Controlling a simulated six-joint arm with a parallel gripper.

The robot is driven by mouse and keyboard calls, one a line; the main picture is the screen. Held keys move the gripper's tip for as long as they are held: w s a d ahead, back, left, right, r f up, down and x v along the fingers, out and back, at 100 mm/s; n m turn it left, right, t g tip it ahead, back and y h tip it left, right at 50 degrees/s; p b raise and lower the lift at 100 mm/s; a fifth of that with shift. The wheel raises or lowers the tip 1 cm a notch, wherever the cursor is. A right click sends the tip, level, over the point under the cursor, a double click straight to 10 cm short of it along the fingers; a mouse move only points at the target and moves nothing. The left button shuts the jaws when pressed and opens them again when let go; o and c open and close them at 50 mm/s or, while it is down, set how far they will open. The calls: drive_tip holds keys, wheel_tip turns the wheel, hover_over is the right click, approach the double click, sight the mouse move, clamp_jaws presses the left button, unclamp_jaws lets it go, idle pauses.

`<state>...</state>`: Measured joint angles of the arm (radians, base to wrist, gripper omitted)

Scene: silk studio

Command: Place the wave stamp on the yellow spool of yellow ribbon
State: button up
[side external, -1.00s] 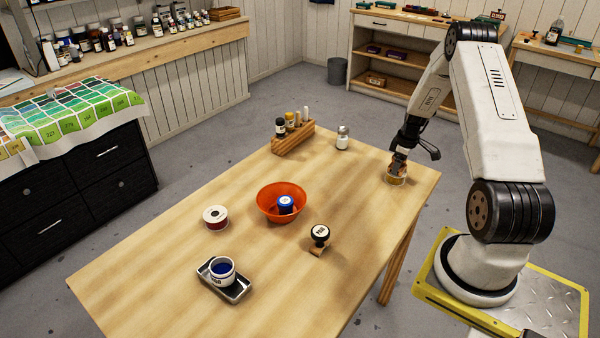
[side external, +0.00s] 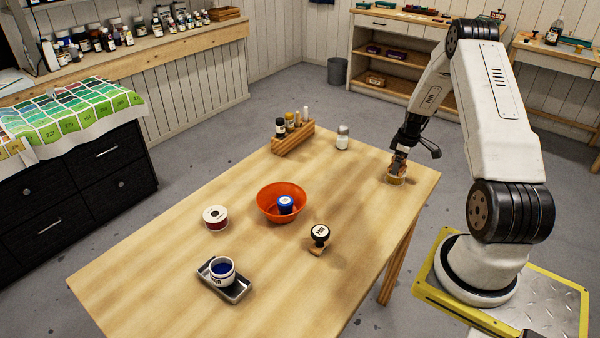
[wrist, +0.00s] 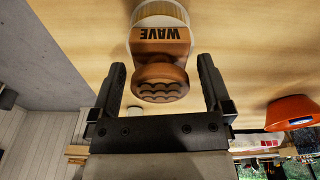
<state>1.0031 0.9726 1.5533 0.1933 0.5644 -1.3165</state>
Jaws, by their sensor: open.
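The wave stamp, brown and marked WAVE (wrist: 160,40), has a round handle with a wavy pattern. In the wrist view it is against the pale yellow spool (wrist: 160,14) and appears to rest on it. In the side view the spool (side external: 396,181) stands near the table's far right corner, with the stamp (side external: 399,168) above it, partly hidden by my gripper (side external: 401,157). In the wrist view my gripper (wrist: 162,75) is open, one finger on each side of the stamp's handle, with gaps between.
On the table (side external: 150,270) are an orange bowl (side external: 268,205) holding a blue-topped item, a red spool (side external: 216,223), a black-topped stamp (side external: 320,236), a cup on a metal tray (side external: 237,291), a white bottle (side external: 342,140) and a wooden rack (side external: 293,140). Room around the yellow spool is clear.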

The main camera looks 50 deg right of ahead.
sight(404, 160)
wheel_tip(404, 160, up, 11)
drive_tip(key=s, duration=0.1)
drive_tip(key=shift+s+r, duration=0.2)
idle(0.8)
drive_tip(key=w+a+r, duration=0.2)
drive_tip(key=w+a, duration=0.2)
drive_tip(key=a, duration=0.8)
drive_tip(key=w+a+r, duration=0.2)
drive_tip(key=w+a, duration=0.2)
drive_tip(key=a, duration=0.7)
drive_tip(key=s+a+m, duration=0.1)
drive_tip(key=s+a, duration=0.2)
drive_tip(key=a, duration=0.6)
drive_tip(key=s+a+t, duration=0.1)
drive_tip(key=s+a, duration=0.3)
drive_tip(key=a, duration=0.6)
drive_tip(key=shift+s+r+m, duration=0.2)
drive_tip(key=shift+s+m, duration=0.05)
drive_tip(key=shift+m, duration=0.15)
